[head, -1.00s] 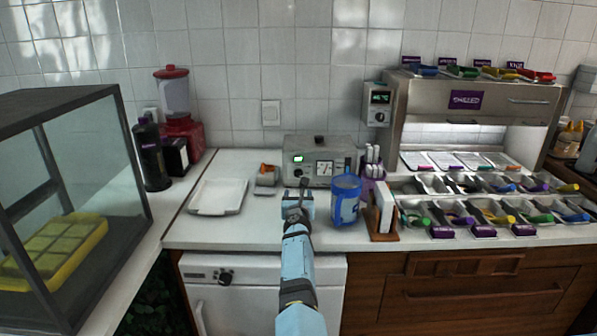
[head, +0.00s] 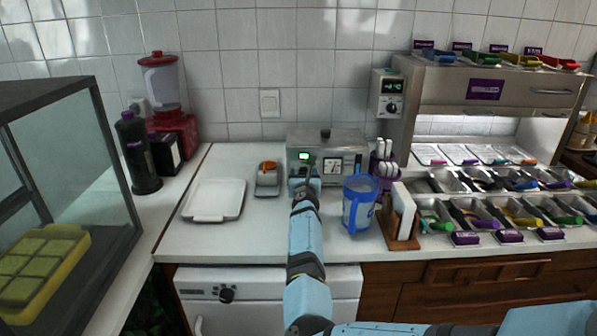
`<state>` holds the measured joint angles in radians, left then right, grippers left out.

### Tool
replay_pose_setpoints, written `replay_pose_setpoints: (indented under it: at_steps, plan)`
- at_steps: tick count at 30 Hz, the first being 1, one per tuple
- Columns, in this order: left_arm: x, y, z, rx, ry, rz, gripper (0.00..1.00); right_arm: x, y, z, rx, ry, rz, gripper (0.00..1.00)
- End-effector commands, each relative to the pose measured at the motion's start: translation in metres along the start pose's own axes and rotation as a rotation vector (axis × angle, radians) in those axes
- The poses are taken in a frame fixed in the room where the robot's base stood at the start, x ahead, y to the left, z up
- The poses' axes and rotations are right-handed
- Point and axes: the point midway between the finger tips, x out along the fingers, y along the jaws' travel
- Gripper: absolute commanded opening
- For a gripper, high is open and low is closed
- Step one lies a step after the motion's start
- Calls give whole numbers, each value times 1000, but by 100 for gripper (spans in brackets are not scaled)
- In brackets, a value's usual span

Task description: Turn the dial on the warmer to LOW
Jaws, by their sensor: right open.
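The warmer (head: 348,145) looks to be the steel box against the tiled wall, with a lit green switch (head: 305,156) and a square gauge (head: 332,166) on its front. Its dial, at the lower left of the front, is mostly hidden behind my gripper. My right gripper (head: 306,182) is open, right in front of that lower left part. I cannot tell whether its fingers touch the dial, nor read the dial's setting. My left gripper is not in view.
A blue-handled jug (head: 358,208) stands close to the right of my gripper. An orange-topped grey device (head: 267,180) and a white tray (head: 215,200) are on its left. A wall controller (head: 388,94) hangs at upper right.

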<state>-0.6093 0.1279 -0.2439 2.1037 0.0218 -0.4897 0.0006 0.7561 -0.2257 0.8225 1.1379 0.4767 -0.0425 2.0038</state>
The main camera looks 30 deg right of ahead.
Motion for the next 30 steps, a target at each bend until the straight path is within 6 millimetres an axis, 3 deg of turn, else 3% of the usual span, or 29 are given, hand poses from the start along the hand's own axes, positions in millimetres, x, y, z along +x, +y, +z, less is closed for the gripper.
replay_pose_setpoints:
  at_steps: [11, 15, 18, 30]
  plan:
    - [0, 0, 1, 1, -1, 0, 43, 1, -2, 0, 1, 0, -1, 62]
    - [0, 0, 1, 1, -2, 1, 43, 1, -2, 0, 1, 0, -1, 30]
    - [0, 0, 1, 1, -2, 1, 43, 1, -2, 0, 1, 0, -1, 12]
    - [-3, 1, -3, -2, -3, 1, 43, 1, -2, 1, -72, 1, -1, 12]
